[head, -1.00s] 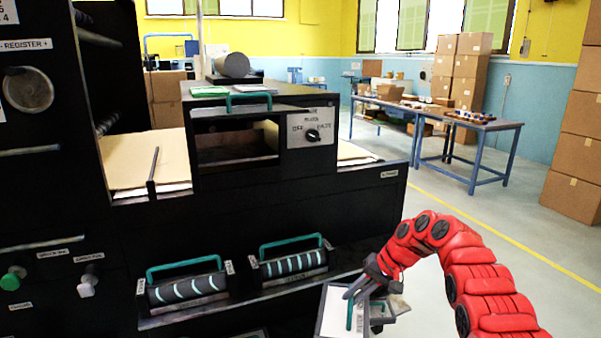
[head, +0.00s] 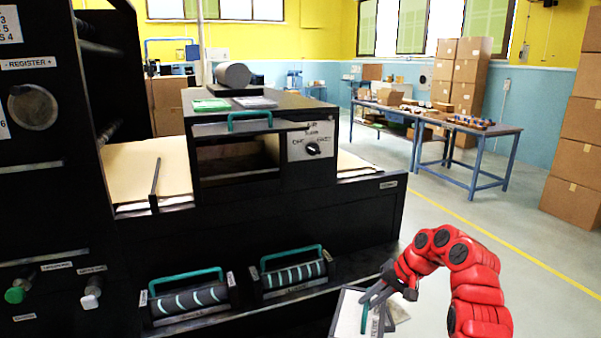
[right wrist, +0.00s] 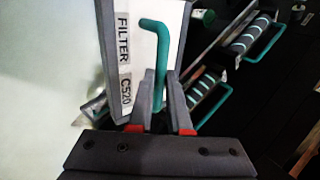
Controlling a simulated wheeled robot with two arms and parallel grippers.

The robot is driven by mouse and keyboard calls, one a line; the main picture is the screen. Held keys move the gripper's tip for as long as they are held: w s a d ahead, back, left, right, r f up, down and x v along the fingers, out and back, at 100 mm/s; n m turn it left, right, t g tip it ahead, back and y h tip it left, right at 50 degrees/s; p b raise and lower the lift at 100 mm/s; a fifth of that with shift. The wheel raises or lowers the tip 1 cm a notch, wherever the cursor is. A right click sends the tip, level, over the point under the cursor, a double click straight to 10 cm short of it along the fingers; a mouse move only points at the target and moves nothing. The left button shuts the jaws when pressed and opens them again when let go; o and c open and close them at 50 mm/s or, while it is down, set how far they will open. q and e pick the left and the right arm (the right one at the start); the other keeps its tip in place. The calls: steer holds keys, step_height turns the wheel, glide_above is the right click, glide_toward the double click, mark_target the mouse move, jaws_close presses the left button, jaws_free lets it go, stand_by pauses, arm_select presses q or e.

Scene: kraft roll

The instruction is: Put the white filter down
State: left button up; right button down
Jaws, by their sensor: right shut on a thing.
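The white filter (head: 350,314) is a pale panel with a grey frame and a teal handle, at the bottom of the head view. In the right wrist view the filter (right wrist: 140,50) shows its label "FILTER C520". My right gripper (head: 374,297) is shut on the filter's teal handle; it also shows in the right wrist view (right wrist: 160,92). The filter hangs in front of the machine's lower right end, apart from the floor as far as I can tell. Its lower part is cut off in the head view. My left gripper is not in view.
The black machine (head: 250,225) fills the left, with an open slot (head: 235,157) under a teal-handled lid. Two striped rollers with teal handles (head: 188,297) (head: 292,272) sit on its low shelf. Blue tables (head: 480,140) and stacked cartons (head: 575,150) stand behind. The floor at right is clear.

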mark_target(377, 327)
steer(key=shift+s+d+p, duration=0.25)
steer(key=shift+s+p, duration=0.1)
steer(key=shift+s, duration=0.05)
steer(key=shift+s+d+f, duration=0.2)
steer(key=shift+s, duration=0.25)
steer(key=shift+s+d+f+p, duration=0.15)
steer(key=shift+s+f+p, duration=0.1)
steer(key=shift+s+p, duration=0.25)
steer(key=shift+s+d+f+p, duration=0.1)
steer(key=shift+s+f+p, duration=0.1)
steer(key=shift+s+p, duration=0.3)
steer(key=s+a+f+n+g+p, duration=0.1)
steer(key=s+f+p, duration=0.1)
steer(key=s, duration=0.6)
steer(key=s+a+f+n+g+p, duration=0.1)
steer(key=s+f+n+p, duration=0.1)
steer(key=s, duration=0.6)
steer(key=shift+s+f+n+p, duration=0.35)
steer(key=shift+f+p, duration=0.15)
steer(key=shift+f, duration=0.25)
